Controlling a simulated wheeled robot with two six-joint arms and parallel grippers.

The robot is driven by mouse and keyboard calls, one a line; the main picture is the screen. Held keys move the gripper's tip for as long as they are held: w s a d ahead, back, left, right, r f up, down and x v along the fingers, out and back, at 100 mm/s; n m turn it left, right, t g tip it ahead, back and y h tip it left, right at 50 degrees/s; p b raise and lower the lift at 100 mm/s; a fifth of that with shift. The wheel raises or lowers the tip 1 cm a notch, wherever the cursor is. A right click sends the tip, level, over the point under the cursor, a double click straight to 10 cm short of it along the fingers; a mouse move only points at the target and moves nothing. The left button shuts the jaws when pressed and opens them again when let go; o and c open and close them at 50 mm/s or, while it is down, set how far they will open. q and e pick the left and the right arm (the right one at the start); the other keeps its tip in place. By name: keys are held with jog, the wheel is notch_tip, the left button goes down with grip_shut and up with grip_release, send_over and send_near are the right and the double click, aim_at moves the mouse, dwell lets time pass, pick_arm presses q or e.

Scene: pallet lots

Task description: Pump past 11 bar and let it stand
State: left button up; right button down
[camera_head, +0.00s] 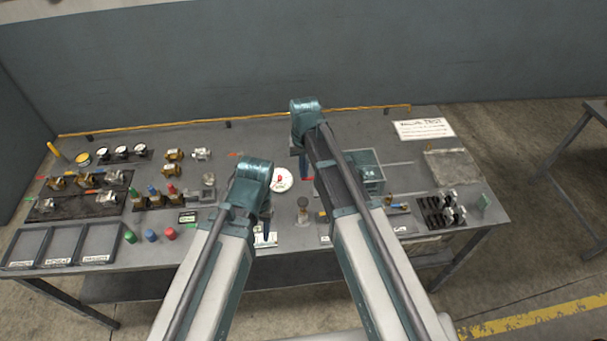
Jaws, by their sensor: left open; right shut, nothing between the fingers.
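A round white gauge (281,181) with a red mark at its centre sits mid-bench, between my two arms. Its reading is too small to make out. A grey-blue box (370,173) with a small light label stands right of my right arm, partly hidden by it; I cannot tell whether it is the pump. My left gripper (266,226) is open, pointing down just below the gauge, mostly hidden by its own wrist. My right gripper (304,168) is shut and empty, close to the gauge's right; a small red piece shows by it, and I cannot tell whether they touch.
Brass and steel valves (173,162) and dark racks (110,200) fill the left side. Three labelled trays (62,228) lie front left, beside coloured caps (151,236).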

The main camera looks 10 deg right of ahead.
aim_at(303, 201)
pick_arm(q)
notch_tip(303, 201, down, 13)
jog(key=b, duration=1.2)
jog(key=shift+r, duration=0.15)
pick_arm(e)
notch_tip(303, 201, down, 13)
jog(key=shift+a+r, duration=0.1)
jog(key=shift+r, duration=0.1)
jog(key=shift+f, duration=0.1)
notch_tip(303, 201, down, 4)
jog(key=b, duration=0.3)
jog(key=shift+r+b, duration=0.25)
jog(key=shift+b, duration=0.05)
jog(key=shift+s+r, duration=0.15)
jog(key=shift+s, duration=0.05)
pick_arm(q)
notch_tip(303, 201, down, 4)
jog(key=shift+s+r, duration=0.1)
jog(key=shift+r, duration=0.15)
pick_arm(e)
jog(key=shift+w+r+p, duration=0.1)
jog(key=shift+r+p, duration=0.3)
jog(key=shift+p, duration=0.15)
pick_arm(q)
notch_tip(303, 201, up, 14)
jog(key=p, duration=1.3)
jog(key=shift+a+r, duration=0.15)
pick_arm(e)
notch_tip(303, 201, up, 13)
jog(key=shift+r, duration=0.2)
